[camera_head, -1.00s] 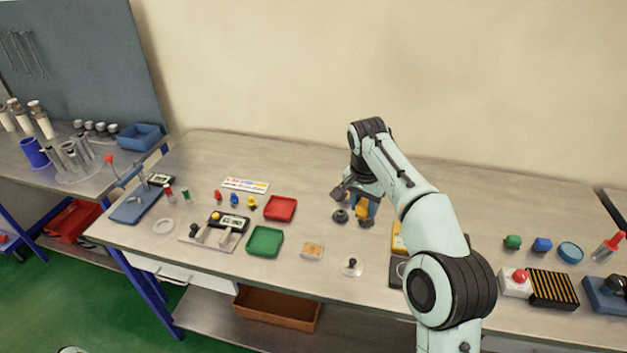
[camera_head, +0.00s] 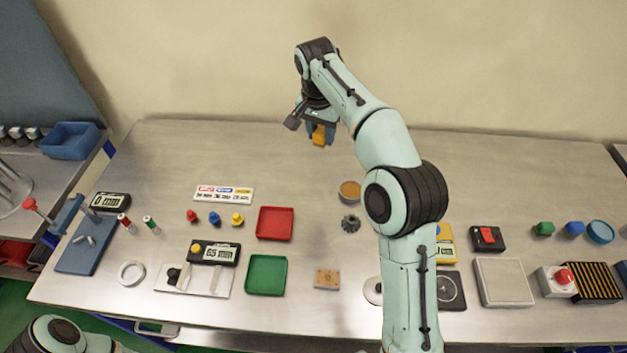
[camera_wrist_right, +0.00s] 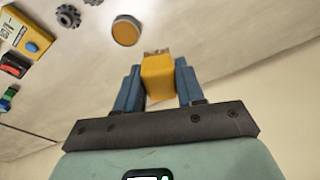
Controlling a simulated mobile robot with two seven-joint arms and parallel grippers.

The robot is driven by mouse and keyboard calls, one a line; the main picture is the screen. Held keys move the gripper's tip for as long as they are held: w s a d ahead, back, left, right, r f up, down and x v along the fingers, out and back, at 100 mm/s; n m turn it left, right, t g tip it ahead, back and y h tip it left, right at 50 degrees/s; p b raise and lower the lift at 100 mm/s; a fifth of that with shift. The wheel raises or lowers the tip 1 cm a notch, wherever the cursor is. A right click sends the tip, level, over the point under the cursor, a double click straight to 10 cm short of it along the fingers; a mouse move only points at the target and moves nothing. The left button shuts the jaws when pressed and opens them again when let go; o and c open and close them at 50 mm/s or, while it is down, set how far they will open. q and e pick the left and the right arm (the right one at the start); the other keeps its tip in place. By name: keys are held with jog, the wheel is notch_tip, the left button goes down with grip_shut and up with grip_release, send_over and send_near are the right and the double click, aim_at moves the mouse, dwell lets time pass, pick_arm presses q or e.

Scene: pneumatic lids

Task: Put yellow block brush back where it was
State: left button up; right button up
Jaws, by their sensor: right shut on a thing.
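The yellow block brush (camera_head: 319,134) is held between the blue fingers of my right gripper (camera_head: 320,130), up above the back part of the table. In the right wrist view the yellow block (camera_wrist_right: 158,77) sits between both fingers of the right gripper (camera_wrist_right: 160,82), with a brownish end showing at its tip. A round orange-brown disc (camera_head: 350,191) lies on the table below and in front of the gripper; it also shows in the right wrist view (camera_wrist_right: 126,31). A dark gear (camera_head: 351,224) lies in front of the disc. My left gripper is not in view.
A red tray (camera_head: 275,223) and a green tray (camera_head: 266,275) lie left of centre. A small tan block (camera_head: 327,279) lies near the front. A colour-labelled card (camera_head: 224,194) and small pegs lie to the left. The back of the table is clear.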

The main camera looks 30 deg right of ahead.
jog(key=b, duration=0.3)
send_over(321, 191)
notch_tip(321, 191, down, 13)
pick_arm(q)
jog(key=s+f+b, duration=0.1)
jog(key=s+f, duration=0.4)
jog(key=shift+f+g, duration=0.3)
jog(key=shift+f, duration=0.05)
pick_arm(e)
jog(key=shift+s+a+f, duration=0.1)
jog(key=shift+f, duration=1.6)
jog(key=shift+a+f, duration=0.1)
jog(key=shift+f, duration=1.55)
jog(key=shift+f, duration=0.15)
jog(key=o, duration=1)
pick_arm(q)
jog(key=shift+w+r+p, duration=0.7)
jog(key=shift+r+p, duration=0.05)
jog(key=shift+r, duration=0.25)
pick_arm(e)
jog(key=r, duration=0.4)
jog(key=a+r, duration=0.1)
jog(key=r, duration=0.3)
jog(key=s+r, duration=0.1)
jog(key=r, duration=0.3)
jog(key=shift+a+r, duration=0.1)
jog(key=shift+a, duration=0.15)
